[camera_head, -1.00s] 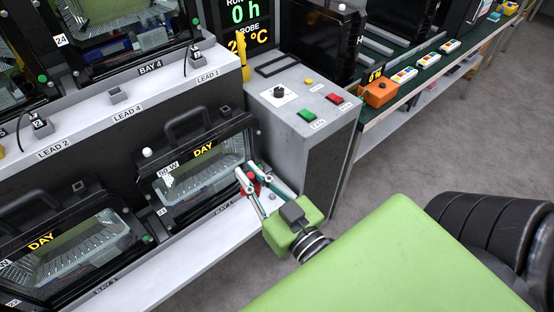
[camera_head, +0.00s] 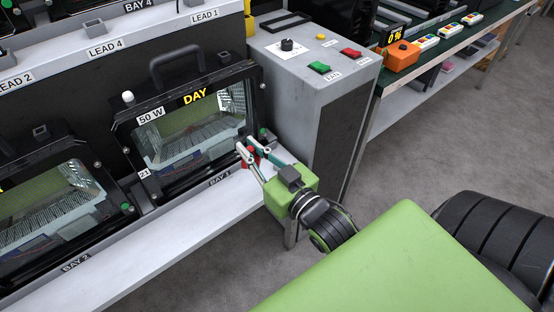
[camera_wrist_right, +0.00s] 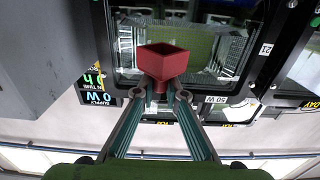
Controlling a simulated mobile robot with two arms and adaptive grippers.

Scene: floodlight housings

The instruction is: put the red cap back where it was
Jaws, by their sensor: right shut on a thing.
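My right gripper (camera_head: 247,150) is in front of the lower right corner of the bay 1 floodlight housing (camera_head: 128,150). It is shut on the red cap (camera_head: 251,158), which its fingers partly hide in the head view. In the right wrist view the red cap (camera_wrist_right: 163,62) shows as a square, hollow cup with a narrow stem, and the stem is between the fingertips (camera_wrist_right: 160,93). Behind the cap is the housing's glass. I cannot tell whether the cap touches the housing. My left gripper is not in view.
A white shelf (camera_head: 165,250) runs under the housings. A grey control box (camera_head: 325,100) with green and red buttons stands close right of my gripper. A second housing (camera_head: 50,205) is at the left. A green-topped bench (camera_head: 430,58) stands at back right.

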